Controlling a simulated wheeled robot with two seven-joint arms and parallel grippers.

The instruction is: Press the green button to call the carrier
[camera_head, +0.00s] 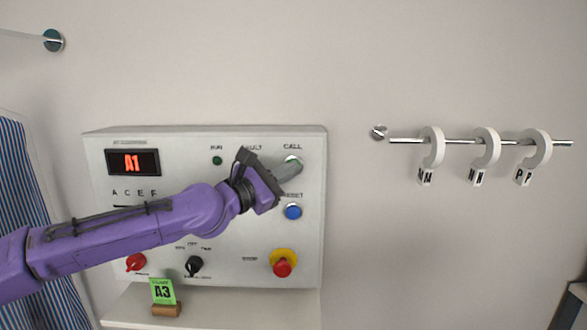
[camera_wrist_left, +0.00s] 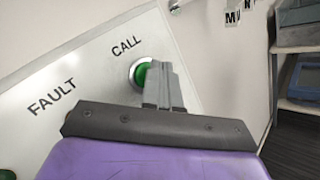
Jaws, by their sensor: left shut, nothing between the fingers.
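The green button (camera_wrist_left: 141,74) sits in a pale ring under the word CALL on the white control panel (camera_head: 130,235). In the head view my left gripper (camera_head: 298,164) covers most of the button, and only the ring's upper edge shows. In the left wrist view the shut fingers (camera_wrist_left: 165,70) lie over the button's right side. The fingers are empty. I cannot tell whether the tips touch the button. My right gripper is not in view.
A blue RESET button (camera_head: 293,211) lies just below, and a red stop knob (camera_head: 282,267) on yellow lower down. A rail (camera_head: 460,142) with white tags is at right.

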